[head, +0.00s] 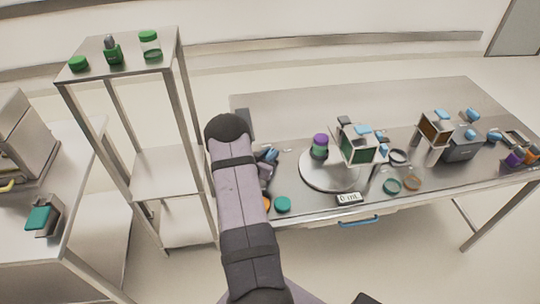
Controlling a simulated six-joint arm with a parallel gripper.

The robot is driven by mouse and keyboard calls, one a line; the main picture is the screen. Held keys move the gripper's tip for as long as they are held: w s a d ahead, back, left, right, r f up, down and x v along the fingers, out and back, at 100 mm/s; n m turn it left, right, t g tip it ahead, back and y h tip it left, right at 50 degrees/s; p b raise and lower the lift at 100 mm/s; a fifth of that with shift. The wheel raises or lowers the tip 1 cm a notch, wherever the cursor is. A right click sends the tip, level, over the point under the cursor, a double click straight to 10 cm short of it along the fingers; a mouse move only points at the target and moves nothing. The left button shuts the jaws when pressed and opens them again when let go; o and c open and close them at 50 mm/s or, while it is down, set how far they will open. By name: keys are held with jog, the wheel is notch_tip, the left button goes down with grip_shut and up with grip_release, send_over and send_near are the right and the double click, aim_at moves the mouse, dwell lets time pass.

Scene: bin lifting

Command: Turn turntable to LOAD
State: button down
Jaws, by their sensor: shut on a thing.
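The turntable is a pale round plate (314,181) on the steel bench. A purple-capped green jar (319,147) stands on its left part, and a boxy holder with a dark green window (358,148) stands at its right part. My arm rises in front of the bench and hides much of its left end. What looks like my gripper (266,168) shows small and partly hidden just right of the arm, left of the plate. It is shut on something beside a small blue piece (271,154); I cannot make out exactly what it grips.
A small label plate (349,198) lies at the bench's front edge, and a green lid (282,204) lies to its left. Glass dishes (391,185), an orange-windowed box (435,131) and a grey box (463,146) stand to the right. A shelf (110,45) with green-capped bottles stands left.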

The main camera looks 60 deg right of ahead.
dwell(0.3)
jog(key=c, duration=1.6)
grip_release()
jog(key=shift+a, duration=0.1)
jog(key=shift+a+r+b, duration=0.25)
jog(key=shift+a+b, duration=0.05)
jog(key=shift+a, duration=0.25)
jog(key=shift+b+v, duration=0.85)
jog(key=shift+v, duration=2.15)
jog(key=shift+s, duration=0.2)
